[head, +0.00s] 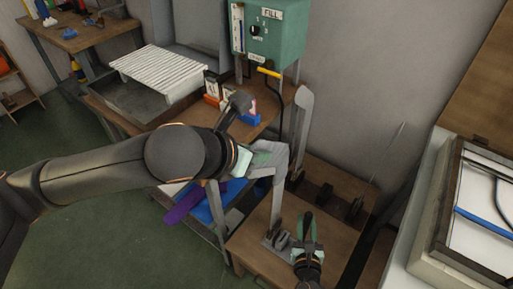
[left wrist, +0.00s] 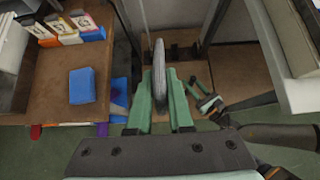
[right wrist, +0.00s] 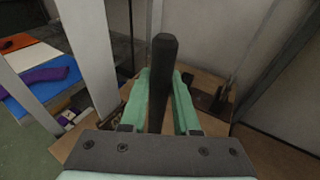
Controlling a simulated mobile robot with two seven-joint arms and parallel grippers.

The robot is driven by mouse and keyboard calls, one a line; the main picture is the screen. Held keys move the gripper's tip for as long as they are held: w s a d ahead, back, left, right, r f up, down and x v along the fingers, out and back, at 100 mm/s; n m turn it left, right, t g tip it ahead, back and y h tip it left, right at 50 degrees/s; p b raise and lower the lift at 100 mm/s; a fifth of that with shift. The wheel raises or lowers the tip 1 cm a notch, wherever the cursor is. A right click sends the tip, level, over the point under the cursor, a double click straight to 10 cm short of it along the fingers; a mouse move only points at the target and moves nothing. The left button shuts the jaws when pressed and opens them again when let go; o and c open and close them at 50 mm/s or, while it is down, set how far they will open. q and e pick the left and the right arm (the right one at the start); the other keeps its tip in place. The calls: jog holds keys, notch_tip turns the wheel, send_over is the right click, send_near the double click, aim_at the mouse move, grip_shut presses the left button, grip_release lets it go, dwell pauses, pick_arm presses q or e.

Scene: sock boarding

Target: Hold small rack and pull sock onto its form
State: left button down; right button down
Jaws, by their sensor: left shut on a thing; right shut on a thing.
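My left gripper (head: 266,157) is at the upper part of a pale grey upright form (head: 277,205). In the left wrist view its mint fingers (left wrist: 160,90) are shut on a grey ribbed sock (left wrist: 159,62). I cannot tell how far the sock covers the form. My right gripper (head: 308,232) is low beside the form's foot. In the right wrist view its fingers (right wrist: 160,95) are shut on a dark upright post (right wrist: 164,65) of the small rack. The rack's base (head: 277,241) rests on the brown bench, partly hidden by my gripper.
Another tall pale form (head: 301,115) stands behind. A teal box (head: 274,35) with a yellow handle hangs at the back. A purple sock (head: 184,204) lies over blue cloth at the left. A light-framed case (head: 470,225) with blue tubing borders the right.

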aim_at(256, 177)
pick_arm(q)
jog(key=shift+f, duration=1.6)
jog(key=c, duration=0.7)
grip_release()
jog(key=shift+c, duration=0.2)
jog(key=v, duration=0.7)
jog(key=shift+r, duration=0.15)
jog(key=shift+s+a, duration=0.15)
pick_arm(e)
jog(key=c, duration=0.6)
grip_release()
jog(key=shift+o, duration=0.2)
